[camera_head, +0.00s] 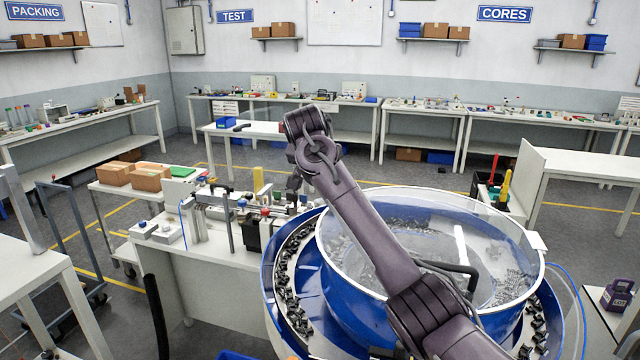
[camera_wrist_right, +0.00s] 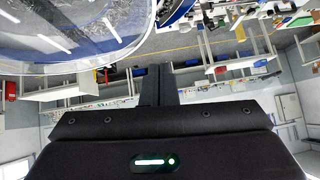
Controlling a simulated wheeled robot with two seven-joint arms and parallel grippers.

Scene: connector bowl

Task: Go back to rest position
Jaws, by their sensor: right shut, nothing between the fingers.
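My right arm (camera_head: 360,215) comes in from the lower right of the head view and reaches up and left across the connector bowl (camera_head: 340,265). Its far end is raised above the left side of the bowl. The right gripper's fingers are hard to make out in the head view. In the right wrist view, the right gripper (camera_wrist_right: 159,76) has its two dark fingers together with nothing between them. The bowl's clear rim also shows in the right wrist view (camera_wrist_right: 100,60), at the upper left, apart from the fingers. My left gripper is in neither view.
A white bench (camera_head: 215,250) with fixtures stands left of the bowl. A cart with cardboard boxes (camera_head: 150,178) is behind it. A purple-grey container (camera_head: 617,294) sits on a table at the right. Open floor (camera_head: 400,172) lies beyond the bowl.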

